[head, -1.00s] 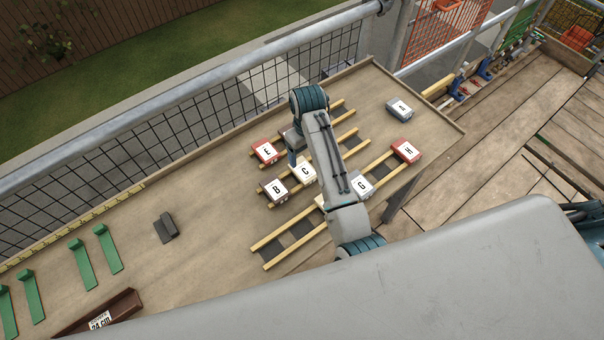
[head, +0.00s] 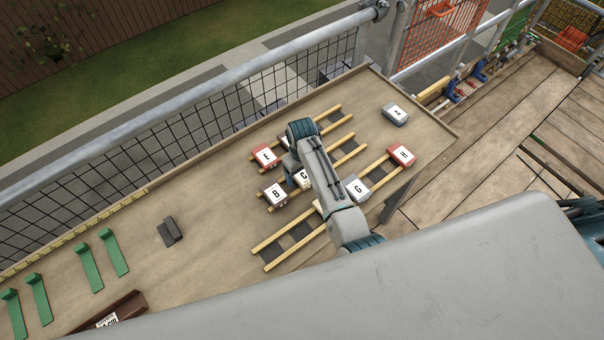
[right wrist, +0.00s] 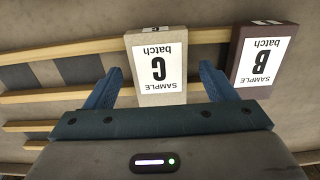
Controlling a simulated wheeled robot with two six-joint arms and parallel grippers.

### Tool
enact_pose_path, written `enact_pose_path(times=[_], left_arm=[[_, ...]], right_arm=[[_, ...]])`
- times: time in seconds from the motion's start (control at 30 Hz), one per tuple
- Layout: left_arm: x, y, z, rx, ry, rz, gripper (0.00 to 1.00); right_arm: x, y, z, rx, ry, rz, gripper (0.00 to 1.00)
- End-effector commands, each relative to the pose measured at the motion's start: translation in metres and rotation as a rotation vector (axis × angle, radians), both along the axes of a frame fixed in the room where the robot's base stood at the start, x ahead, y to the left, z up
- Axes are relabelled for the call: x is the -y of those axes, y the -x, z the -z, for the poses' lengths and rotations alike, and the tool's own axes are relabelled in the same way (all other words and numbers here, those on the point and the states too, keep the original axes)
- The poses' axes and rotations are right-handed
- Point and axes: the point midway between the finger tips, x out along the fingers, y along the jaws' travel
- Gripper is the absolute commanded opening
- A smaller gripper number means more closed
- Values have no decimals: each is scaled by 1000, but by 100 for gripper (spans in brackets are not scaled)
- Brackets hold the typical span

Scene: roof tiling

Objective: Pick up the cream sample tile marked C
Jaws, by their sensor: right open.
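The cream sample tile marked C (head: 303,179) lies on the wooden battens on the bench, partly hidden by my right arm in the head view. In the right wrist view the tile (right wrist: 158,68) shows its white label with the C upside down. My right gripper (right wrist: 157,78) is open, with one blue finger on each side of the tile's near part. I cannot tell whether the fingers touch it. In the head view the right gripper (head: 291,168) is at the tile, mostly hidden by its own arm. My left gripper is not in view.
Red tile E (head: 265,156), tile G (head: 356,188) and red tile H (head: 401,155) lie around on the battens. A grey tile (head: 396,114) lies near the bench's far corner. A dark grey block (head: 170,232) lies left.

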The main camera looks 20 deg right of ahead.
Motion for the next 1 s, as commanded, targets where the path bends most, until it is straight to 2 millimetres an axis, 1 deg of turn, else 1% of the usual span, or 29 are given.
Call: enact_pose_path(times=[0.03,0.3,0.67,0.87,0.97,1.0], left_arm=[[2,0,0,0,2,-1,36],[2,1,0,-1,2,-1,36],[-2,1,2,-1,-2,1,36],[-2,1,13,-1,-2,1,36],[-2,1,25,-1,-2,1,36],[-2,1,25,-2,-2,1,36]], right_arm=[[0,0,0,0,0,0,78],[0,0,0,0,0,0,26],[0,0,-3,0,0,0,25],[0,-1,-18,4,-1,0,25],[0,-1,-34,5,-1,0,25],[5,11,-32,0,1,1,25]])
